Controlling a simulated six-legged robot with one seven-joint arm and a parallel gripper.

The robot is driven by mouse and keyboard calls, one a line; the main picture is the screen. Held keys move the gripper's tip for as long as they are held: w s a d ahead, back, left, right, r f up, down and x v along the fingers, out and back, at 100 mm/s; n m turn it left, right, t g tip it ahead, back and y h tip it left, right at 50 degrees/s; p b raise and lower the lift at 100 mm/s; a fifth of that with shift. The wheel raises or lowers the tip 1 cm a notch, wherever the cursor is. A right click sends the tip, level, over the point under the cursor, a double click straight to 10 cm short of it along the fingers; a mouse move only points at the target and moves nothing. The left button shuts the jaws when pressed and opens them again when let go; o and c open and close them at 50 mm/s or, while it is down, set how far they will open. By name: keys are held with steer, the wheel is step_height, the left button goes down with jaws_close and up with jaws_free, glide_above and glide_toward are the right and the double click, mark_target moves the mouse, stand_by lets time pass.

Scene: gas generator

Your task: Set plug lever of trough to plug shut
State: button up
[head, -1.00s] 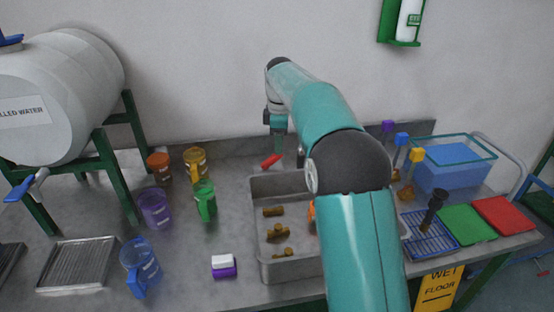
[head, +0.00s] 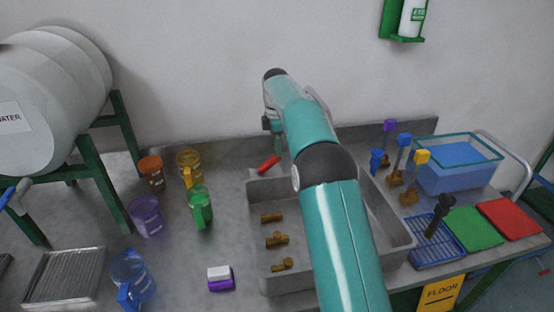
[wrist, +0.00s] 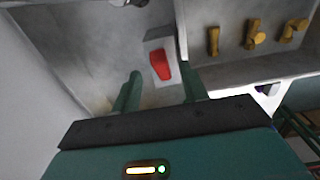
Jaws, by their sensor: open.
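The trough (head: 262,255) is a grey metal basin set on the bench, with brass fittings on its floor. Its red plug lever (head: 269,164) sits at the back left corner of the trough. In the wrist view the red lever (wrist: 161,65) lies on a pale grey block between my two fingers. My gripper (wrist: 158,85) is open, with one green finger on each side of the lever and a gap to the left finger. In the head view my gripper (head: 276,140) is just behind the lever, partly hidden by my arm.
Orange, yellow, green, purple and blue mugs (head: 145,215) stand left of the trough. Brass taps with coloured handles (head: 403,142), a water tank (head: 455,165), a blue rack (head: 435,242) and green and red pads (head: 510,218) are on the right. The wall is close behind my gripper.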

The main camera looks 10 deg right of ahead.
mark_target(276, 162)
step_height(276, 162, down, 7)
steer(key=shift+w+a+f, duration=0.1)
steer(key=shift+w+f, duration=0.05)
steer(key=shift+s+f, duration=0.1)
steer(key=shift+s, duration=0.1)
steer(key=shift+w+f, duration=0.15)
steer(key=shift+f, duration=0.05)
steer(key=shift+r, duration=0.1)
steer(key=c, duration=0.3)
jaws_close()
